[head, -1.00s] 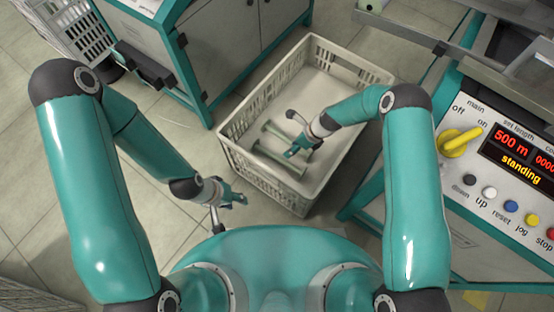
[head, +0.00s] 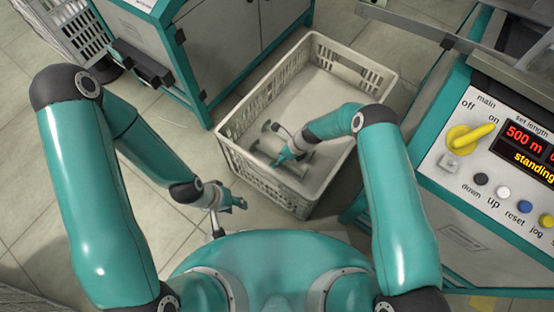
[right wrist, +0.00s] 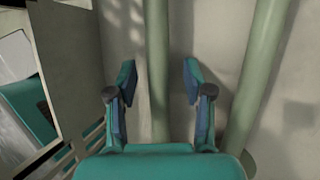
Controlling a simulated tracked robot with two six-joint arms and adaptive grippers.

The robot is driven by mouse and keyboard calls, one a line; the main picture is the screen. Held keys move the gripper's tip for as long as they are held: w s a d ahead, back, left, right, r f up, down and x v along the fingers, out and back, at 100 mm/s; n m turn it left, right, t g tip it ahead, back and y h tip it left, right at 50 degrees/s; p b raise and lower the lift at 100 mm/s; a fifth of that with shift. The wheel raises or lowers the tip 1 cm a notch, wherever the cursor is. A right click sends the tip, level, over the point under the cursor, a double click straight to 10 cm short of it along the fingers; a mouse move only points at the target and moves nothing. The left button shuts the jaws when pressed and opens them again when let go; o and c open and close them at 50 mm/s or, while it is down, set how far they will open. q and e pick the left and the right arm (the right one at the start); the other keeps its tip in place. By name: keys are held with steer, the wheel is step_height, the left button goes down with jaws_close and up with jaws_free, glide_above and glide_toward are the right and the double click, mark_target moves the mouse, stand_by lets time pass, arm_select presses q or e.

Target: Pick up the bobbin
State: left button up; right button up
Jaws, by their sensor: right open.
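Two pale green bobbins lie in the light grey crate (head: 232,166). In the head view my right arm and gripper hide most of them. In the right wrist view, one bobbin's shaft (right wrist: 157,40) runs between my open right fingers, and the other bobbin's shaft (right wrist: 261,70) lies to their right. My right gripper (head: 281,160) reaches down into the crate; its fingers (right wrist: 158,75) stand on either side of the first shaft, with gaps visible. My left gripper (head: 240,203) hangs outside the crate at its left front; its finger opening is unclear.
The crate's walls surround my right gripper. A control panel with a yellow switch (head: 468,137) and a display (head: 527,150) stands to the right. A grey and teal cabinet (head: 235,50) stands behind left, with a wire-like basket (head: 75,40) beyond. The floor at left is clear.

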jaws_close()
steer(key=shift+r, duration=0.1)
